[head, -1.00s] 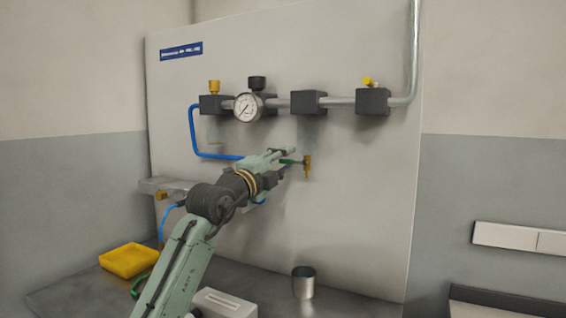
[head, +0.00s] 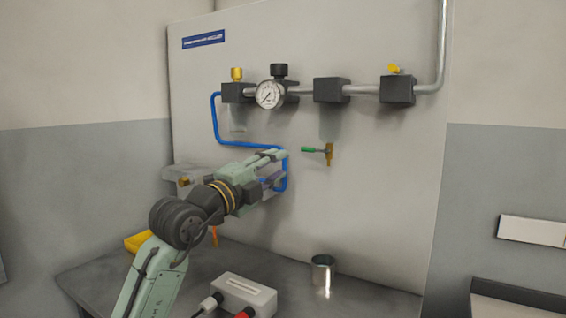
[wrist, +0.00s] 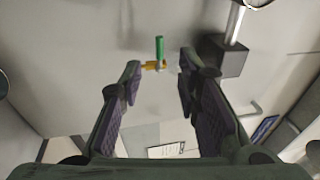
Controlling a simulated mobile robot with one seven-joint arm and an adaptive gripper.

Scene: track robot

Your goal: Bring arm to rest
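My gripper (head: 278,168) is in front of the grey panel (head: 380,190), left of a small brass valve (head: 329,154) with a green lever (head: 309,150). In the wrist view my gripper (wrist: 157,85) has its two fingers spread with nothing between them. The brass valve (wrist: 154,66) and its upright green lever (wrist: 159,47) show beyond the fingertips, apart from them. In the head view the lever lies level, pointing left. My arm reaches up from the bottom left.
A pipe with a gauge (head: 269,95) and dark blocks (head: 331,90) runs above. A blue hose (head: 245,145) passes behind my gripper. A metal cup (head: 323,270), a white box (head: 243,294) and a yellow tray (head: 138,241) stand on the bench (head: 375,303).

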